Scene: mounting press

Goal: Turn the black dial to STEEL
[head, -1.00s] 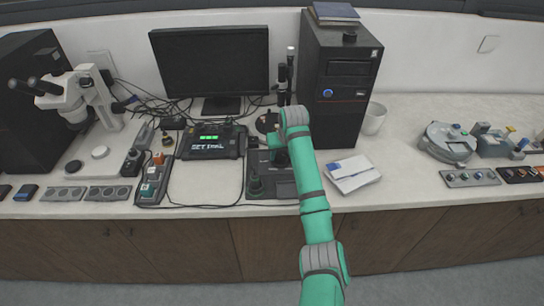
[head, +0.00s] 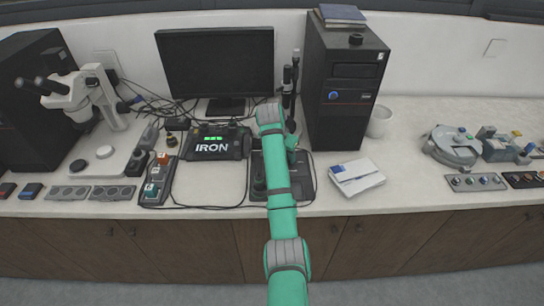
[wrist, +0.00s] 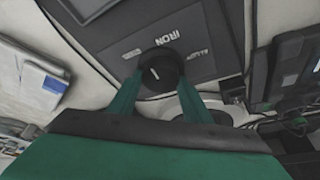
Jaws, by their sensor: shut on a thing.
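The black dial (wrist: 152,76) shows in the wrist view on a dark panel (wrist: 215,60), with a short white mark on its face. An upside-down IRON label (wrist: 168,40) is above it in that view. Smaller labels on either side are too blurred to read. My gripper (wrist: 157,95) has a green finger on each side of the dial and is shut on it. In the head view, my arm hides the dial. The black display box (head: 215,142) reads IRON below a green indicator.
The dark base (head: 303,178) lies under my arm. A white box (head: 356,177) lies to its right, before a black computer tower (head: 340,100). A monitor (head: 215,62) stands behind.

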